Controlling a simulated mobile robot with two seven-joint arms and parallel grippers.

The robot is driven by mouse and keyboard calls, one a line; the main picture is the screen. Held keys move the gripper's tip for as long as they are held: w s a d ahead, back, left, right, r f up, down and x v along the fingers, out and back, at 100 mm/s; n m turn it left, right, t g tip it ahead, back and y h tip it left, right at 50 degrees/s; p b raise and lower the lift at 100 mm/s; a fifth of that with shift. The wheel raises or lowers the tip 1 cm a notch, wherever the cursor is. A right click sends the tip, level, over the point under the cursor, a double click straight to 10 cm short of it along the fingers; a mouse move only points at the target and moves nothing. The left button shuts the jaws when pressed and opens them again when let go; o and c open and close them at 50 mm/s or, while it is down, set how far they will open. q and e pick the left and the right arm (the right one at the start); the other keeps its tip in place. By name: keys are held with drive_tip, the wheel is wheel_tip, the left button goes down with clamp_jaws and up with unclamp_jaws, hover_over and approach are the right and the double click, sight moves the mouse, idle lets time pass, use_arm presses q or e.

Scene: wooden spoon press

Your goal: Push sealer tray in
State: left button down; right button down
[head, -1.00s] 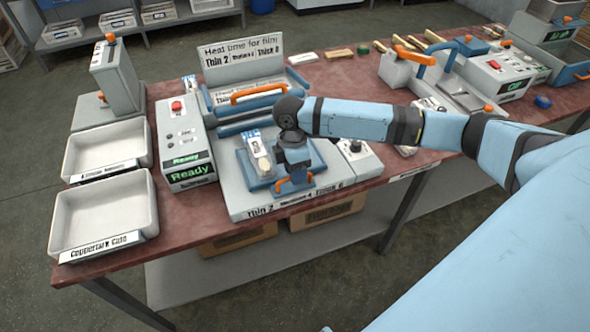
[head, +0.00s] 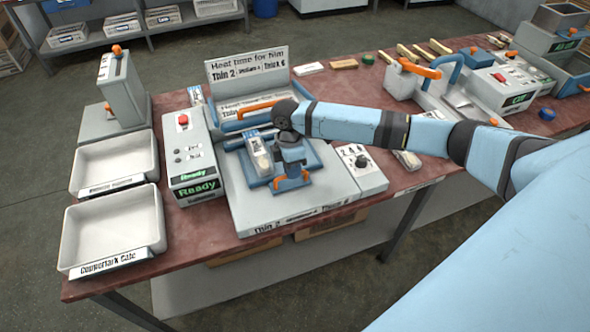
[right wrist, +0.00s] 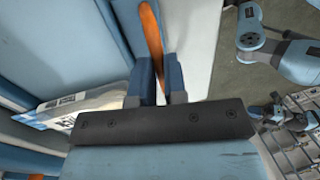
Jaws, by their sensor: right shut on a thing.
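The blue sealer tray (head: 315,162) lies on the pale sealer base (head: 262,212), with its back end close to the raised sealer lid. A pouch with a white and blue label (head: 260,158) lies on the tray's left part; it also shows in the right wrist view (right wrist: 75,108). My right gripper (head: 291,180) is shut on the orange tray handle (head: 281,187) at the tray's front. In the right wrist view the orange bar (right wrist: 151,40) runs between the two fingers (right wrist: 160,82). My arm hides part of the tray. My left gripper is not seen in the head view.
The sealer lid's orange handle (head: 250,107) stands behind the tray. A box reading "Ready" (head: 193,160) is close on the left and a dial box (head: 360,172) on the right. Two white bins (head: 113,225) stand further left.

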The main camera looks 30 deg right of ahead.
drive_tip(key=shift+w+d+r, duration=0.1)
drive_tip(key=shift+w+r, duration=0.1)
drive_tip(key=shift+w, duration=0.1)
drive_tip(key=c, duration=1.2)
unclamp_jaws()
drive_tip(key=shift+o, duration=0.2)
drive_tip(key=shift+f, duration=0.15)
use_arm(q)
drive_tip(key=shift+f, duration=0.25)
use_arm(e)
wheel_tip(320, 180, up, 14)
drive_tip(key=w, duration=0.2)
drive_tip(key=shift+w+d+f, duration=0.2)
drive_tip(key=shift+w+d, duration=0.05)
drive_tip(key=shift+w, duration=0.1)
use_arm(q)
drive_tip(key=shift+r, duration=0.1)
